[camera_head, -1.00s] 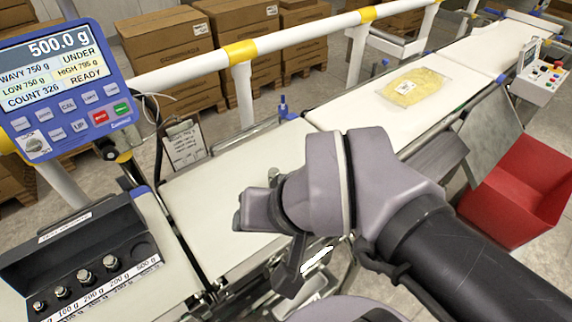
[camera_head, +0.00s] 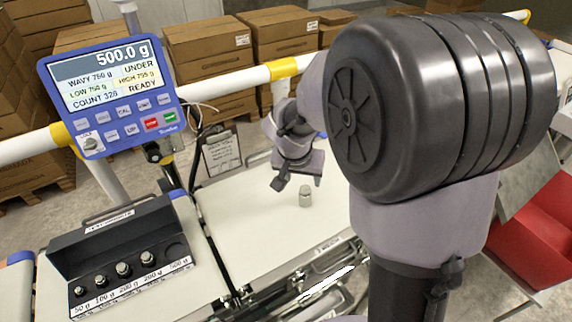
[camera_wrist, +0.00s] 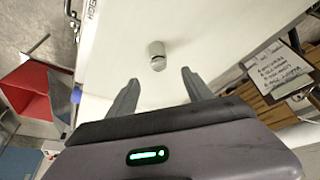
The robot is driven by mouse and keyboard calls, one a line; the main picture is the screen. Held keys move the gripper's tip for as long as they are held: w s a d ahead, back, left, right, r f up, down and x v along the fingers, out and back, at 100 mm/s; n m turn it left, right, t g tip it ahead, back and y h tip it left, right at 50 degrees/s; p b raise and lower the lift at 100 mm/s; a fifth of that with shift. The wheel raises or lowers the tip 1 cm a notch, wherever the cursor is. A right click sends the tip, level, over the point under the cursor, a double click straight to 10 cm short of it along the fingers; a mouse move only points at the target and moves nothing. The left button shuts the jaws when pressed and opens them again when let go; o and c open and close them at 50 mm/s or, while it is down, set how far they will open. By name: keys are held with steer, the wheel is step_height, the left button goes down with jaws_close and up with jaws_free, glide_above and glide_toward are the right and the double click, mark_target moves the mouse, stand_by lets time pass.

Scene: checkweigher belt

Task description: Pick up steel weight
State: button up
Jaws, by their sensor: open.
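The steel weight (camera_head: 305,196) is a small silvery cylinder with a knob, standing upright on the white weighing belt (camera_head: 255,215). In the wrist view the weight (camera_wrist: 157,54) lies beyond my fingertips, between their lines. My gripper (camera_head: 281,182) is above the belt, to the left of the weight in the head view, apart from it. In the wrist view my gripper (camera_wrist: 160,76) has its two fingers spread with nothing between them.
A black weight box (camera_head: 115,255) with several smaller weights stands at the lower left. The display (camera_head: 110,88) reads 500.0 g and UNDER. A clipboard (camera_head: 222,153) and a white-yellow rail (camera_head: 235,80) are behind the belt. A red bin (camera_head: 535,240) is at the right.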

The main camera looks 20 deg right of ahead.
mark_target(305, 190)
steer(key=b+x, duration=0.1)
steer(key=x, duration=0.3)
steer(key=shift+d+f, duration=0.1)
steer(key=shift+f, duration=0.3)
steer(key=b+x, duration=0.2)
steer(key=x, duration=0.3)
steer(key=shift+s+f+b, duration=0.2)
steer(key=shift+b, duration=0.2)
steer(key=shift+w, duration=0.1)
steer(key=shift+r, duration=0.1)
steer(key=shift+c, duration=1.3)
jaws_close()
